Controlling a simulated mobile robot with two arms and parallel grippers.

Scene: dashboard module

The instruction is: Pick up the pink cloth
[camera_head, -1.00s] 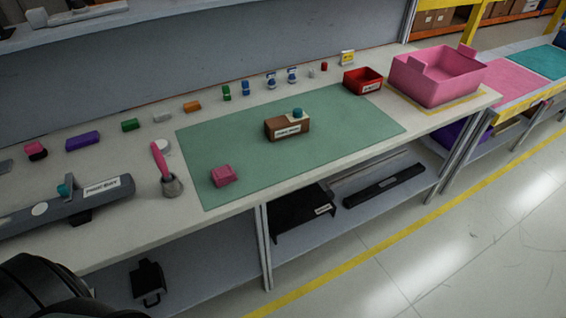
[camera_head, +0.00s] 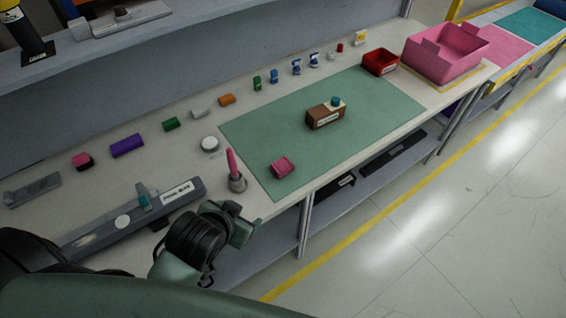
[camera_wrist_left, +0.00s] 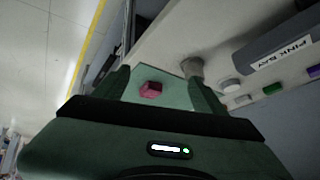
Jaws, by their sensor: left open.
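The pink cloth (camera_head: 283,167) is a small folded block lying on the near left part of the green mat (camera_head: 385,108). It also shows in the left wrist view (camera_wrist_left: 151,90), between my fingers but well beyond them. My left gripper (camera_head: 240,222) is at the table's front edge, left of the cloth and apart from it. In the left wrist view its two fingers (camera_wrist_left: 163,92) are spread and hold nothing. My right gripper does not show.
A grey cup with a pink stick (camera_head: 237,181) stands between my left gripper and the cloth. A brown box (camera_head: 325,117) sits mid-mat. A grey fixture (camera_head: 125,222) lies at left. A red bin (camera_head: 380,63) and pink crate (camera_head: 446,55) stand at the far right.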

